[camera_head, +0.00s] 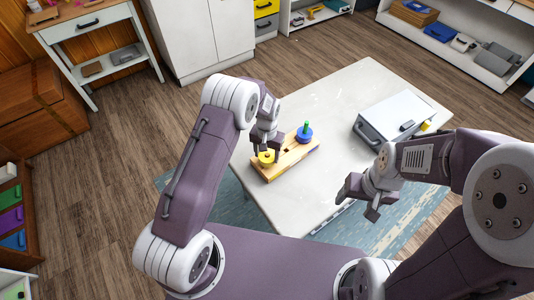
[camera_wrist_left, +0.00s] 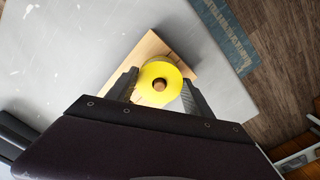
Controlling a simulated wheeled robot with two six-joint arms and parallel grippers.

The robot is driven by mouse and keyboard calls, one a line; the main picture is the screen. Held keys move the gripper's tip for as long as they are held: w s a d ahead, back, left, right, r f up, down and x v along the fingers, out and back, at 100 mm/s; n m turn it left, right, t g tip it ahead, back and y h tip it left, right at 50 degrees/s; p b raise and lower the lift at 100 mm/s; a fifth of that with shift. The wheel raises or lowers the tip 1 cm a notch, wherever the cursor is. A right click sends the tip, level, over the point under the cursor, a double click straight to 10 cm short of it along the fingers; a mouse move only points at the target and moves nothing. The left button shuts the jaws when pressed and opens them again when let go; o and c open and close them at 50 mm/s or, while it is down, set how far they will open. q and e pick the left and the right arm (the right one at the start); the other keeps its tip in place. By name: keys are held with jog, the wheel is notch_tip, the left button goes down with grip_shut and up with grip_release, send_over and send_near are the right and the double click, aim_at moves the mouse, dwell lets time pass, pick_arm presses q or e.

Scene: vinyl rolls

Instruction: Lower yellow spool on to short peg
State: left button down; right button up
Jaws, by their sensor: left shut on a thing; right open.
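The yellow spool (camera_head: 266,158) is at the near left end of the wooden peg board (camera_head: 297,155). My left gripper (camera_head: 267,148) comes from above and is shut on it. In the left wrist view the yellow spool (camera_wrist_left: 172,73) sits between the two fingers, over the wooden board (camera_wrist_left: 147,48). A brown round shape, seemingly a peg top, shows in its centre hole. I cannot tell how far down the spool sits. A blue spool (camera_head: 304,137) with a green piece on top is at the board's far end. My right gripper (camera_head: 361,198) is open and empty beside the table's right edge.
The board lies on a pale table (camera_head: 345,90). A grey-white case (camera_head: 394,117) stands on the right, with a small yellow object (camera_head: 425,126) beside it. The table's far part is clear. A blue rug (camera_head: 390,232) lies below.

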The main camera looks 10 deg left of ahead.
pick_arm(q)
jog(key=shift+f, duration=0.5)
jog(key=shift+c, duration=1.6)
grip_release()
jog(key=o, duration=0.3)
jog(key=shift+r, duration=0.1)
